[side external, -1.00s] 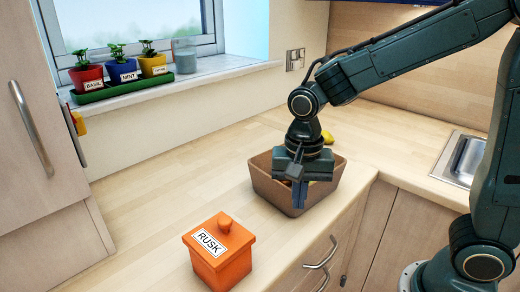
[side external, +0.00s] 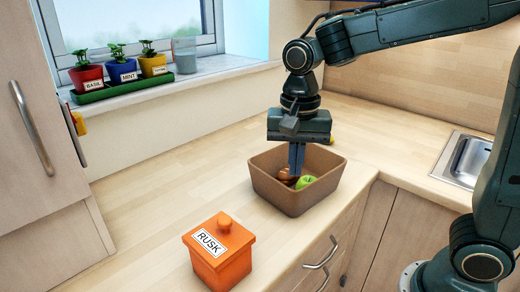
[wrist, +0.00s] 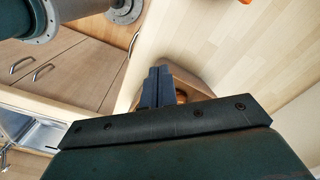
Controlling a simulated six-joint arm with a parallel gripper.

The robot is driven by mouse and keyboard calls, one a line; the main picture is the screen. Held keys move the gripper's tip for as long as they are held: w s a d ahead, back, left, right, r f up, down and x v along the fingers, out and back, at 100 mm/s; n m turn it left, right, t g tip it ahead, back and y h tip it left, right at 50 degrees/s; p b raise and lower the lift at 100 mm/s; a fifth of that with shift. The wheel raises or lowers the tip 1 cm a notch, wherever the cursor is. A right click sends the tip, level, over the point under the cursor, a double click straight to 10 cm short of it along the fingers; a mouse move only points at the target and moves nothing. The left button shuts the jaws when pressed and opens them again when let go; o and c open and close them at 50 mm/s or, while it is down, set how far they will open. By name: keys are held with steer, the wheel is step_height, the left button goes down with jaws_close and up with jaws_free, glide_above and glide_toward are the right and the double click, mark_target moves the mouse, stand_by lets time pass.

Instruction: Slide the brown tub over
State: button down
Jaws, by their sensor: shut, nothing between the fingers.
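The brown tub (side external: 298,196) stands on the wooden worktop near its front edge in the side view. It holds a green item (side external: 305,182) and some brown items. My gripper (side external: 296,172) points down with its fingers shut together, the tips at or inside the tub's opening. I cannot tell whether they touch the tub or its contents. In the wrist view the shut fingers (wrist: 157,85) lie over the tub (wrist: 188,78), most of which is hidden behind my gripper.
An orange box labelled RUSK (side external: 219,250) stands on the worktop to the front left of the tub. Potted herbs on a green tray (side external: 122,87) and a glass jar (side external: 184,55) stand on the windowsill. A sink (side external: 467,160) is at the right. The worktop left of the tub is clear.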

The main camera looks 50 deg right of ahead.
steer(key=w+d+m, duration=0.1)
steer(key=w+d, duration=1.7)
steer(key=d, duration=0.2)
steer(key=w+d, duration=0.2)
steer(key=d, duration=0.9)
steer(key=shift+w+d+f, duration=0.15)
steer(key=shift+d+f, duration=0.1)
steer(key=shift+f, duration=0.1)
steer(key=shift+f, duration=0.15)
steer(key=f, duration=0.9)
steer(key=shift+a+f, duration=0.25)
steer(key=shift+f, duration=0.1)
steer(key=shift+s+a, duration=0.5)
steer(key=shift+a, duration=0.25)
steer(key=shift+s+a, duration=0.5)
steer(key=shift+a, duration=0.25)
